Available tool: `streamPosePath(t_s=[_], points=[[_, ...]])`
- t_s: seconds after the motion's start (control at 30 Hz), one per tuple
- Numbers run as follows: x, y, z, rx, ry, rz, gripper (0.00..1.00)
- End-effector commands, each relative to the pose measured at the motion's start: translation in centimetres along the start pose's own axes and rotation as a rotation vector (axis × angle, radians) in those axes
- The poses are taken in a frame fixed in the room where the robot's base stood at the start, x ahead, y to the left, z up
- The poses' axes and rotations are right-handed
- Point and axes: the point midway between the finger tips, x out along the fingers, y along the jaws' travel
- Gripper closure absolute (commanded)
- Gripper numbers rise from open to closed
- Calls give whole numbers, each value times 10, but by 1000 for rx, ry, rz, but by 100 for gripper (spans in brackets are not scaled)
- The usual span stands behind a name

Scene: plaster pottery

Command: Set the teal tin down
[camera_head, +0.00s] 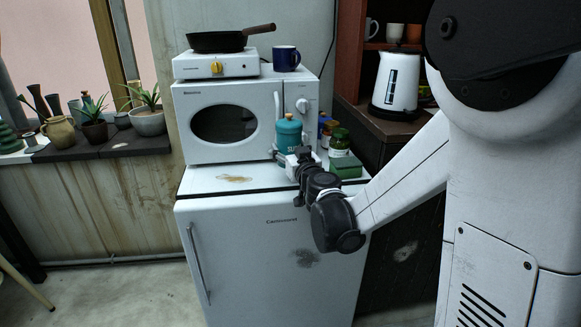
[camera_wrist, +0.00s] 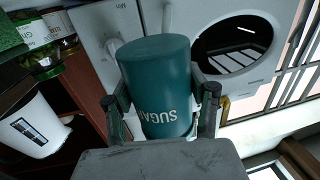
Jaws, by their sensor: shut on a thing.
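The teal tin (camera_head: 288,134) with a knobbed lid is upright in front of the right part of the microwave, over the top of the small white fridge. My gripper (camera_head: 290,153) is shut on it at its lower part. In the wrist view the tin (camera_wrist: 157,75) shows the lettering "SUGAR" upside down, between the two fingers of my gripper (camera_wrist: 160,100). My gripper hides the tin's base in the head view, so I cannot tell whether it touches the fridge top (camera_head: 225,181).
The microwave (camera_head: 185,130) stands behind the tin, with a hotplate, pan and blue mug (camera_head: 286,59) on top. Jars (camera_head: 339,141) and a green box (camera_head: 346,166) stand close on the right. The fridge top is clear on the left. A white kettle (camera_head: 396,82) stands on the shelf at right.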

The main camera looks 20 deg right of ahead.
Motion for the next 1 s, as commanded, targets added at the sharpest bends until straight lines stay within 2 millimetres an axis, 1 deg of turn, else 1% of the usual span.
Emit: streamPosePath(t_s=[0.03,0.1,0.27,0.37,0.63,0.7,0.9,1.0], points=[[4,10,8,0,0,3,77],[8,18,13,0,0,2,77],[13,28,19,0,0,0,77],[14,29,23,0,0,0,77],[14,28,58,0,0,0,77],[14,28,60,0,0,0,77],[13,28,59,0,0,0,77],[13,28,61,0,0,0,77]])
